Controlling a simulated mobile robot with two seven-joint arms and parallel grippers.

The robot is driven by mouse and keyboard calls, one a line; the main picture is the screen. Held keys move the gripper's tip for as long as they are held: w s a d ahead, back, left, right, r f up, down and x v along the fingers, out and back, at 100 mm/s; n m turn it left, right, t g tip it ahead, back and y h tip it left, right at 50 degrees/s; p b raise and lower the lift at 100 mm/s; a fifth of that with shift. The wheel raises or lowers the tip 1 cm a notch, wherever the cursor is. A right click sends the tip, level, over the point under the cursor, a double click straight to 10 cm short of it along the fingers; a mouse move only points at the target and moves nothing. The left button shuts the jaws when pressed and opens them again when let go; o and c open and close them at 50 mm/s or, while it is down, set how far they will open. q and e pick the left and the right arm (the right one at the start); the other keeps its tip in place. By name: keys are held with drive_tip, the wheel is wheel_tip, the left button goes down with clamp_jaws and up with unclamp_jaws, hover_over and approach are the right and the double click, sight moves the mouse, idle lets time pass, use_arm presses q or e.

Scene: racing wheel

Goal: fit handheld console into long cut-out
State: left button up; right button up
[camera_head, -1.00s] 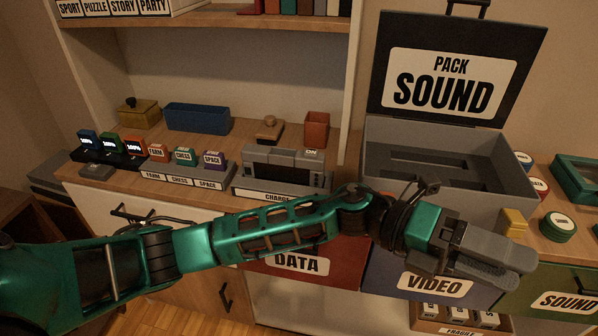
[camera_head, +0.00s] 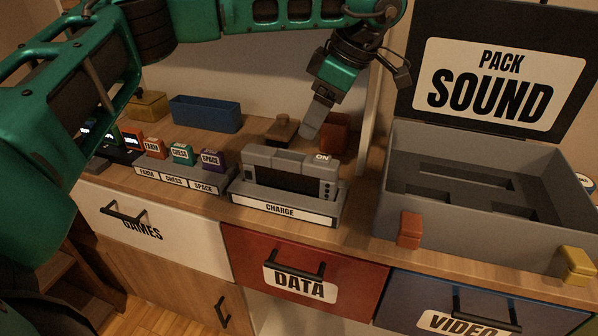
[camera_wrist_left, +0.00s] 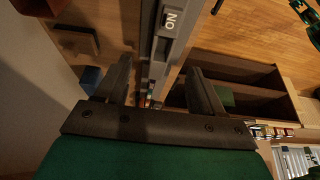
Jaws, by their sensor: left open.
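The grey handheld console (camera_head: 290,178), with its dark screen, stands upright in the charging dock (camera_head: 283,211) marked CHARGE. My left gripper (camera_head: 311,128) hangs above and slightly behind the console, pointing down in the head view. In the left wrist view the gripper (camera_wrist_left: 160,70) is open, and the grey strip with the ON label (camera_wrist_left: 168,22) shows between its two fingers. I cannot tell whether they touch it. The open grey case (camera_head: 400,190) marked PACK SOUND stands to the right, with a long dark cut-out (camera_head: 465,172) in its insert.
Labelled game blocks (camera_head: 182,154) stand left of the dock. A blue bin (camera_head: 205,113) and a wooden stamp-like block (camera_head: 282,130) are behind. My left arm crosses the top left.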

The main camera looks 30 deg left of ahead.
sight(289, 161)
use_arm(q)
drive_tip(key=x, duration=0.6)
drive_tip(key=shift+s+a+r+b, duration=0.1)
drive_tip(key=shift+s+b, duration=0.15)
drive_tip(key=shift+b, duration=0.1)
drive_tip(key=shift+b+x, duration=0.5)
drive_tip(key=shift+x, duration=2.65)
use_arm(e)
drive_tip(key=shift+s+f, duration=0.2)
drive_tip(key=shift+f, duration=0.35)
drive_tip(key=shift+s+f, duration=0.2)
drive_tip(key=shift+f, duration=0.3)
use_arm(q)
drive_tip(key=c, duration=1.2)
drive_tip(key=shift+r, duration=0.1)
clamp_jaws()
drive_tip(key=shift+r, duration=0.1)
wheel_tip(289, 161, up, 20)
drive_tip(key=p, duration=0.4)
use_arm(e)
drive_tip(key=shift+s+d+r, duration=0.15)
drive_tip(key=shift+d+r, duration=0.15)
drive_tip(key=shift+r, duration=0.3)
drive_tip(key=shift+s+d+r, duration=0.15)
drive_tip(key=shift+d+r, duration=0.15)
drive_tip(key=shift+r, duration=0.3)
